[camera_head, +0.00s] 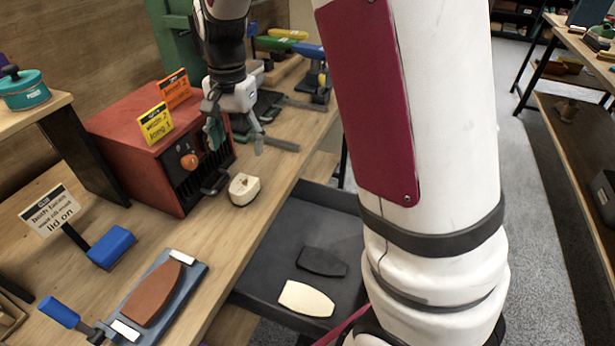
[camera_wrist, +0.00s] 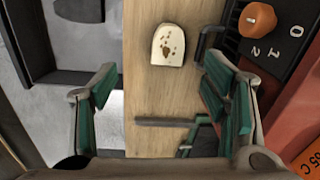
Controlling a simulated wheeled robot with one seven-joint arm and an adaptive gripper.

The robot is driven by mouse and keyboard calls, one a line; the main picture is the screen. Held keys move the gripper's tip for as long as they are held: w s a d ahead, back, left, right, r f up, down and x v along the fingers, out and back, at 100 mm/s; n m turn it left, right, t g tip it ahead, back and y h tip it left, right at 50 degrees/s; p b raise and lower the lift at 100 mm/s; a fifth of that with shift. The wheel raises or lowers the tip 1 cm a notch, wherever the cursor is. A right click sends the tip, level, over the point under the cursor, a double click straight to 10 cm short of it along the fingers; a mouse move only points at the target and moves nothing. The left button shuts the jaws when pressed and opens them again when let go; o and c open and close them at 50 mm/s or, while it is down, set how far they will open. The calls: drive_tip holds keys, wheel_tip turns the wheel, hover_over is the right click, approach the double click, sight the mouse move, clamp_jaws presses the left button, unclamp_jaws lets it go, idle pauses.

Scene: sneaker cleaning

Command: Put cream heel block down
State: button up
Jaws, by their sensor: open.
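The cream heel block (camera_head: 244,190) rests on the wooden bench top, in front of the red box and close to the bench's edge. It also shows in the wrist view (camera_wrist: 168,46), with brown spots on its upper face and a rounded end. My gripper (camera_head: 236,143) is open and empty above the bench, farther back than the block in the head view. In the wrist view my gripper (camera_wrist: 165,85) has its green-padded fingers spread wide, and the block lies beyond them, untouched.
A red box (camera_head: 145,150) with an orange knob and signs stands close beside the block. A dark tray (camera_head: 290,225) below the bench edge holds a black sole piece (camera_head: 321,261) and a cream one (camera_head: 306,299). A blue clamp board (camera_head: 197,272) holds a brown sole.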

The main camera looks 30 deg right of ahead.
drive_tip(key=s+r+n+t, duration=0.1)
drive_tip(key=s+r+n, duration=0.2)
drive_tip(key=s+r, duration=0.3)
drive_tip(key=s+r+n+t, duration=0.15)
drive_tip(key=s+r, duration=0.25)
drive_tip(key=s, duration=0.4)
drive_tip(key=s+n, duration=0.5)
drive_tip(key=s, duration=0.8)
drive_tip(key=shift+s+d+t, duration=0.15)
drive_tip(key=shift+s+t, duration=0.25)
drive_tip(key=shift+t, duration=0.05)
drive_tip(key=shift+n, duration=0.25)
